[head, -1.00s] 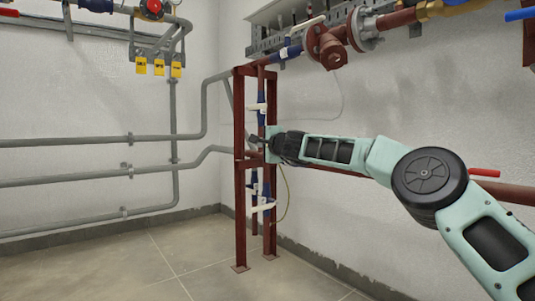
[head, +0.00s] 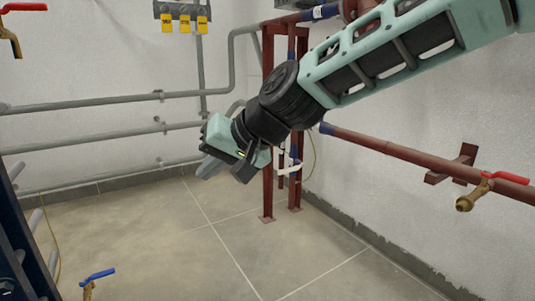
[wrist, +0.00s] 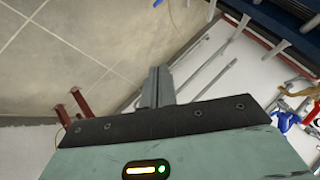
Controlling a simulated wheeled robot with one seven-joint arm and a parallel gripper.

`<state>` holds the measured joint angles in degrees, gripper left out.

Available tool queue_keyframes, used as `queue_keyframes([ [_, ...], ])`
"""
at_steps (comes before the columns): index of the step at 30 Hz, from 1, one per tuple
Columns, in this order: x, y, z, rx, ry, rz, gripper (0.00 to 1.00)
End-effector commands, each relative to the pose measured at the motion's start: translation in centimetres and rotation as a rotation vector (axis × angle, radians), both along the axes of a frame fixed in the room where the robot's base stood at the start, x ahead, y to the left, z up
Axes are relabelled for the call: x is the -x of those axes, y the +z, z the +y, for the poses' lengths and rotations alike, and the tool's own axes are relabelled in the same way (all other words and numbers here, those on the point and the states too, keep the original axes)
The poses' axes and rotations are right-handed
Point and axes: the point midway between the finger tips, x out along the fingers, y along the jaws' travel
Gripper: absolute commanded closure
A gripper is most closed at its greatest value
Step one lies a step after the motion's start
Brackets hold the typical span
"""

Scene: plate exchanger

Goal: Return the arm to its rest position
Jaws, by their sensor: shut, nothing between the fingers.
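My gripper (head: 211,167) hangs in the middle left of the head view, at the end of my pale green arm, pointing down and to the left. Its grey fingers are together with nothing between them. In the wrist view the closed fingers (wrist: 157,87) stick out past the dark edge of the gripper body. My gripper is in free air, in front of the dark red pipe frame (head: 268,190), and appears apart from everything.
Grey pipes (head: 90,139) run along the left wall. A dark red pipe (head: 420,161) with a red-handled brass valve (head: 480,190) runs along the right wall. A blue-handled valve (head: 97,276) and a dark blue structure (head: 22,240) stand at lower left. The tiled floor (head: 290,255) is clear.

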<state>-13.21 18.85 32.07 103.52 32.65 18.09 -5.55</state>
Motion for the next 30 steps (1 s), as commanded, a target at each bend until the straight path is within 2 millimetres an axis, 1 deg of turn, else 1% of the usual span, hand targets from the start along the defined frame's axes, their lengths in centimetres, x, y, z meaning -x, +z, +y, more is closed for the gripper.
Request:
queue_keyframes([
  [1, 3.3, 0.8, -1.8, 0.091, 0.050, 0.010, 1.00],
  [2, 5.1, 0.3, -3.0, 0.146, 0.080, 0.020, 1.00],
  [3, 7.4, -0.2, -4.7, 0.216, 0.116, 0.032, 1.00],
  [5, 10.5, -0.9, -7.5, 0.315, 0.161, 0.053, 1.00],
  [6, 12.4, -1.3, -9.4, 0.376, 0.187, 0.068, 1.00],
  [8, 14.9, -1.8, -12.1, 0.458, 0.221, 0.089, 1.00],
  [9, 16.4, -2.1, -13.8, 0.507, 0.240, 0.103, 1.00],
  [11, 18.4, -2.3, -16.3, 0.572, 0.263, 0.122, 1.00],
  [12, 19.7, -2.4, -17.8, 0.613, 0.278, 0.136, 1.00],
  [18, 25.1, -2.4, -25.1, 0.790, 0.337, 0.196, 1.00],
  [26, 24.8, 3.6, -24.8, 0.784, 0.335, 0.196, 1.00],
  [29, 24.8, 6.3, -24.7, 0.782, 0.335, 0.195, 1.00],
  [30, 24.8, 7.5, -24.7, 0.782, 0.335, 0.195, 1.00],
])
